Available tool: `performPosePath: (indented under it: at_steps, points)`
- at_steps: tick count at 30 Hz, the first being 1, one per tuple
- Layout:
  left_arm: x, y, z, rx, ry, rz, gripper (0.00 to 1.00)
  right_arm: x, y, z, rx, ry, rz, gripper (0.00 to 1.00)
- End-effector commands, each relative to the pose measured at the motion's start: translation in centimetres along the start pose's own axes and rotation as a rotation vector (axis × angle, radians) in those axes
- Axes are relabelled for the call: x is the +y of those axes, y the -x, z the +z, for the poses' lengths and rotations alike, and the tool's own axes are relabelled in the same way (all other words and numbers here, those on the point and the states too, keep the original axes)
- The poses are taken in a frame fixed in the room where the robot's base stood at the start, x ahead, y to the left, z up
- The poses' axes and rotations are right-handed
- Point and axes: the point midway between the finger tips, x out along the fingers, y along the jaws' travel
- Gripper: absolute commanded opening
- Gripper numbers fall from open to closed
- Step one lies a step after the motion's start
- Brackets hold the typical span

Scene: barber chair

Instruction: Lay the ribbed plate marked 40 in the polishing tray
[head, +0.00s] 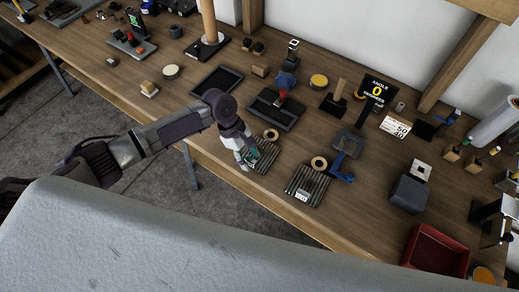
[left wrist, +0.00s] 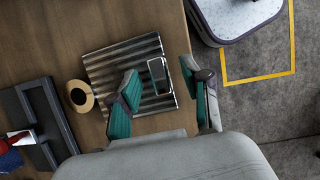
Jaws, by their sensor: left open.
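Two grey ribbed plates lie on the wooden bench. The left plate (head: 268,157) is partly hidden under my left gripper (head: 249,156). The right plate (head: 309,180) carries a pale label too small to read. In the left wrist view, the left plate (left wrist: 110,65) lies below my open left gripper (left wrist: 160,88). A small rectangular tag on it shows between the teal fingers, its marking unreadable. I cannot tell whether the fingers touch the plate. A flat black tray (head: 217,80) is empty; I cannot tell if it is the polishing tray. My right gripper is not seen.
Wooden rings (head: 271,135) sit by the plates. A dark block-like tray (head: 263,106) with a blue and red tool stands behind. A sign (head: 376,91) reads angle 0. A blue tool (head: 340,172) and a red bin (head: 437,252) are to the right.

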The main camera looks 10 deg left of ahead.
Motion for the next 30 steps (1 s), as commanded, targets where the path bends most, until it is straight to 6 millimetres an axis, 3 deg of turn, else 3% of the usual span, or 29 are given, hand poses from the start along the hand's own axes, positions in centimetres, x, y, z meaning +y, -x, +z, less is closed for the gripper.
performPosePath:
  at_steps: [4, 11, 20, 30]
  points:
    - [0.01, -1.27, 0.07, -0.001, 0.000, 0.000, 0.48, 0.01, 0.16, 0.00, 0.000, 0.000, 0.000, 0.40]
    - [0.01, -1.39, 0.02, 0.000, -0.001, 0.000, 0.48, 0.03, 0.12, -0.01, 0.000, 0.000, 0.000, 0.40]
    - [0.02, -1.35, 0.01, 0.000, -0.001, 0.000, 0.00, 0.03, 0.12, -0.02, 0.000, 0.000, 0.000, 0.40]
    - [0.10, -1.26, 0.06, -0.001, -0.002, 0.003, 0.00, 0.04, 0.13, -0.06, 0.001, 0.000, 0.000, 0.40]
